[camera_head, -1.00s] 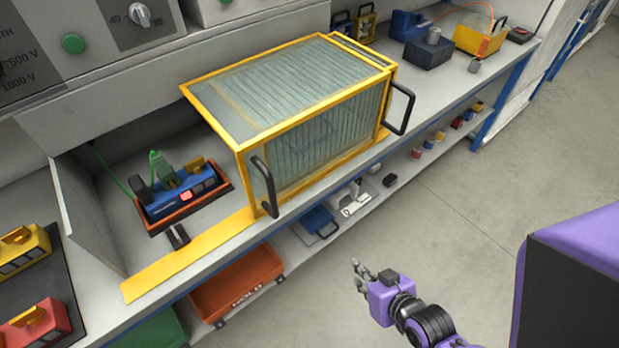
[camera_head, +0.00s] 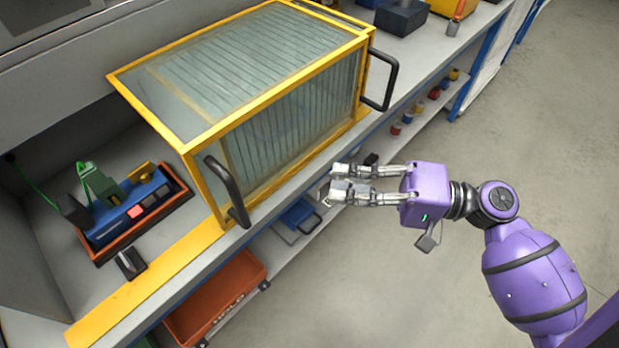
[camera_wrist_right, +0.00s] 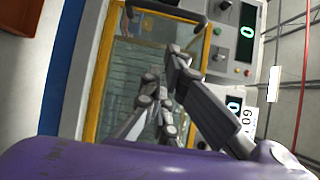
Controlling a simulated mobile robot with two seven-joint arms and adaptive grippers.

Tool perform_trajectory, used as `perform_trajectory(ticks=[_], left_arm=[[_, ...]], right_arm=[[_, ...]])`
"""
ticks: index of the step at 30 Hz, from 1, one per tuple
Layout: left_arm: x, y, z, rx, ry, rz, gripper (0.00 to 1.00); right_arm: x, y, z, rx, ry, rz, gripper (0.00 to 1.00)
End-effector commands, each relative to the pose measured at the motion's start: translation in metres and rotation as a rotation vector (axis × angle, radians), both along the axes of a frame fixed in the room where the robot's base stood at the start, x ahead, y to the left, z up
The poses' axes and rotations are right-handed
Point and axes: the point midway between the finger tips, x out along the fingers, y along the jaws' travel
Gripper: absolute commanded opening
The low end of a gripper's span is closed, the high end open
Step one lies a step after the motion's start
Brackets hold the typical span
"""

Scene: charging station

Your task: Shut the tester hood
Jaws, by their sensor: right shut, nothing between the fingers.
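The tester hood (camera_head: 245,135) is a clear, ribbed box in a yellow frame on the bench. It stands to the right of the blue tester unit (camera_head: 128,213), which sits uncovered in an orange-rimmed tray. The hood has a black left handle (camera_head: 228,190) and a black right handle (camera_head: 381,82). My right gripper (camera_head: 335,181) is shut and empty, in front of the hood's front side and apart from both handles. In the right wrist view the hood's yellow frame (camera_wrist_right: 101,75) shows behind the gripper (camera_wrist_right: 163,80). My left gripper is out of view.
A yellow strip (camera_head: 150,285) runs along the bench's front edge, with a small black block (camera_head: 130,263) beside it. An orange bin (camera_head: 215,300) and small items are on the lower shelf. Open floor (camera_head: 400,290) lies in front.

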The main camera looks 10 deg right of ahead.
Motion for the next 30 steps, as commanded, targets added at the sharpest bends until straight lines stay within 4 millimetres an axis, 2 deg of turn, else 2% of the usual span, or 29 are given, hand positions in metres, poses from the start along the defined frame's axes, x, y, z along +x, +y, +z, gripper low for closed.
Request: perform_trajectory(ticks=[5,14,18,24,30], left_arm=[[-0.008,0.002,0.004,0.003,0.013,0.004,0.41],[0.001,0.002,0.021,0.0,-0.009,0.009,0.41],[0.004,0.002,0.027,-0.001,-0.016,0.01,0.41],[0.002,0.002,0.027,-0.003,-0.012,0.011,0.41],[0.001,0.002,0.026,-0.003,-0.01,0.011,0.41]], right_arm=[[0.011,0.029,0.004,0.004,-0.005,-0.001,0.0],[0.033,0.089,0.004,0.002,-0.004,-0.001,0.0],[0.023,0.108,0.004,0.001,-0.003,-0.003,0.0],[0.017,0.121,0.001,-0.002,-0.002,-0.004,0.0],[0.016,0.123,0.0,-0.002,-0.002,-0.004,0.0]])
